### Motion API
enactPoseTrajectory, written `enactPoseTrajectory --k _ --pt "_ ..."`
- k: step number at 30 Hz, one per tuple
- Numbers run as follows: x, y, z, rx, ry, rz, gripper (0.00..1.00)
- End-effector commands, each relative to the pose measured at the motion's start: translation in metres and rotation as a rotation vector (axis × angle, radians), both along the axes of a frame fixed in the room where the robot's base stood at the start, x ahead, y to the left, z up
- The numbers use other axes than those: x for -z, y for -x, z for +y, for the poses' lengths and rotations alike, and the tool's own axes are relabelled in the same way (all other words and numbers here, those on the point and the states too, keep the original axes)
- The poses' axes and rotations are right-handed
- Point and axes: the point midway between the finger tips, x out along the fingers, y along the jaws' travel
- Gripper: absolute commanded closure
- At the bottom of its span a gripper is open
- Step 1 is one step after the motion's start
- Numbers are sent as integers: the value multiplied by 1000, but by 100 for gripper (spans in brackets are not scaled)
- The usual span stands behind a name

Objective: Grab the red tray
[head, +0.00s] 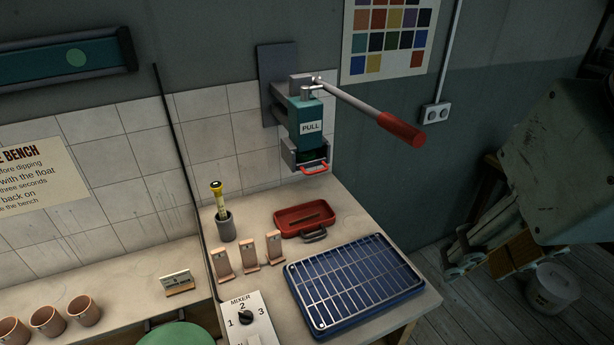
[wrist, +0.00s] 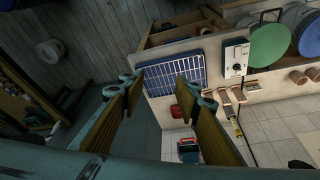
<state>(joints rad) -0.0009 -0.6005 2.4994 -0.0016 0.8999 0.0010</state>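The red tray (head: 290,229) is a shallow open tray with a grey handle on its front side. It lies on the bench top below the wall press, behind the blue rack. My gripper (head: 482,266) is at the right, beyond the bench's right edge and apart from the tray. Its two tan-padded fingers are spread with nothing between them, as the wrist view (wrist: 158,82) shows. In that view a small part of the red tray (wrist: 175,112) shows beside the right finger, which appears to hide the rest.
A blue tray with a wire rack (head: 352,284) fills the bench front. Clay pieces (head: 249,252) and a grey pot (head: 226,226) stand left of the red tray. The press (head: 308,125) hangs above, its red-gripped lever (head: 400,129) reaching right. A white bucket (head: 551,288) stands on the floor.

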Motion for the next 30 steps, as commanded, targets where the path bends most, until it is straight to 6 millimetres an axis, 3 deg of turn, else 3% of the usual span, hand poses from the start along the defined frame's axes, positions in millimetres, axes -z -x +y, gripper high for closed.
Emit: enactPoseTrajectory --k 8,23,30 --pt "0 0 0 0 0 0 70" --pt "0 0 0 0 0 0 24" --pt "0 0 0 0 0 0 24"
